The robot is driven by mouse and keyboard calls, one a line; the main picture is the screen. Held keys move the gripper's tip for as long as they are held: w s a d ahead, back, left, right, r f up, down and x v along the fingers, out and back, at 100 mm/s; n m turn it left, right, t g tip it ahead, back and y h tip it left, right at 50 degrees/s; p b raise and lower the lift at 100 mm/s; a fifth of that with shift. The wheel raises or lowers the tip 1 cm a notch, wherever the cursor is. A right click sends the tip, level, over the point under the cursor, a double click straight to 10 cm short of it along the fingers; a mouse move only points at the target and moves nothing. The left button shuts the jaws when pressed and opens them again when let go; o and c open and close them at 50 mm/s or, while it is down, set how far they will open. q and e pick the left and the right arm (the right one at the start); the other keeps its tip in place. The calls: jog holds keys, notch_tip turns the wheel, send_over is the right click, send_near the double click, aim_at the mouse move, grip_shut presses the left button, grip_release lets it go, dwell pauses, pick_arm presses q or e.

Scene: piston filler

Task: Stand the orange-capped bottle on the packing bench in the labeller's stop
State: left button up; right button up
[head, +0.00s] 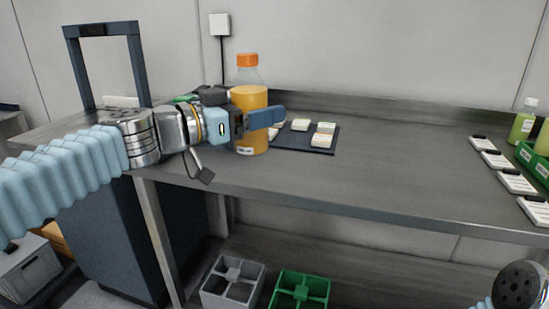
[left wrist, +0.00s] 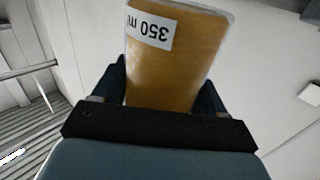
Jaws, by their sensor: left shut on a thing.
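The orange-capped bottle (head: 249,97) is upright over the bench, filled with orange liquid up to its clear shoulder. My left gripper (head: 250,120) is shut on its body, with a blue finger across the side facing me. In the left wrist view the bottle (left wrist: 175,55) sits between both fingers, and its "350 ml" label shows upside down. I cannot tell whether its base touches the packing bench (head: 400,160) or hangs just above it. No labeller's stop can be made out. My right gripper is out of view.
A dark mat (head: 316,149) with pale small packs lies right behind the bottle. Labelled cards (head: 497,160) and a green crate (head: 533,160) with green bottles are at the right end. A dark arch frame (head: 106,30) stands at left. The bench middle is clear.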

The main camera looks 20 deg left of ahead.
pick_arm(q)
jog(key=w+f, duration=0.3)
jog(key=w, duration=0.1)
jog(key=w+f+b, duration=0.1)
jog(key=w+f, duration=0.2)
jog(key=f, duration=0.1)
jog(key=w+f, duration=0.4)
jog(key=shift+w+d+b, duration=0.25)
jog(key=shift+w+b, duration=0.05)
jog(key=shift+b, duration=0.05)
jog(key=shift+f, duration=0.2)
jog(key=shift+f, duration=0.3)
jog(key=o, duration=1.5)
